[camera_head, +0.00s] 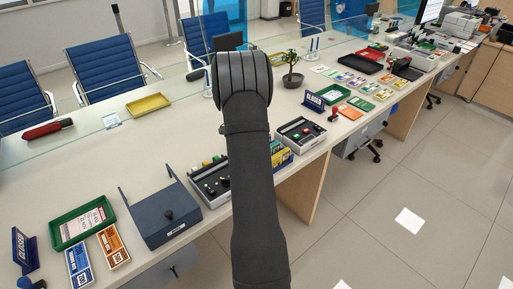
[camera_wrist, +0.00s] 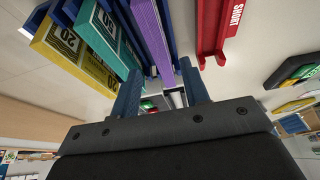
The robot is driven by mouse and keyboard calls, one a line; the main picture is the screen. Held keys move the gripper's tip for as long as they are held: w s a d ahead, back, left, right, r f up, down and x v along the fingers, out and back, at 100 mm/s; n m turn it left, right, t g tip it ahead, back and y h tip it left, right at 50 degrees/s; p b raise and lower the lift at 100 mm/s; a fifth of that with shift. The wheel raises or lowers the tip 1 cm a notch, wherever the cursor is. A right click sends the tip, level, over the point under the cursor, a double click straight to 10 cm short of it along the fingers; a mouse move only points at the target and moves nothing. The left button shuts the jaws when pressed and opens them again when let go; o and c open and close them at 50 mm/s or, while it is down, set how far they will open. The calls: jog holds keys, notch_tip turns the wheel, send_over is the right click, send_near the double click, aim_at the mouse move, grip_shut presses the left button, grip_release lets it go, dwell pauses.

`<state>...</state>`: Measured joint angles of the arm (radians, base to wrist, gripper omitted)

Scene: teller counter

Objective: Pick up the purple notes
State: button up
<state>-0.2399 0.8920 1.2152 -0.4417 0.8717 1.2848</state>
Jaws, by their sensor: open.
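The purple notes (camera_wrist: 152,35) show in the wrist view as a narrow upright bundle at the top middle. They stand in a blue rack (camera_wrist: 171,28), next to teal and yellow note bundles on their left. My gripper (camera_wrist: 160,70) is open. Its two fingers point toward the purple notes, and the bundle's near end lies between the fingertip lines. I cannot tell whether either finger touches it. In the head view my own arm hides the gripper, and I cannot make out the purple notes there.
The teal notes (camera_wrist: 117,45) and yellow notes (camera_wrist: 80,62) stand close to the left finger. A red holder marked SHORT (camera_wrist: 217,32) is to the right. In the head view, a grey box (camera_head: 160,212) and a green tray (camera_head: 82,222) occupy the counter's left front.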

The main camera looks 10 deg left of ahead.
jog(key=x, duration=0.4)
jog(key=shift+w+f, duration=0.15)
jog(key=shift+f, duration=0.15)
grip_shut()
jog(key=shift+r, duration=0.1)
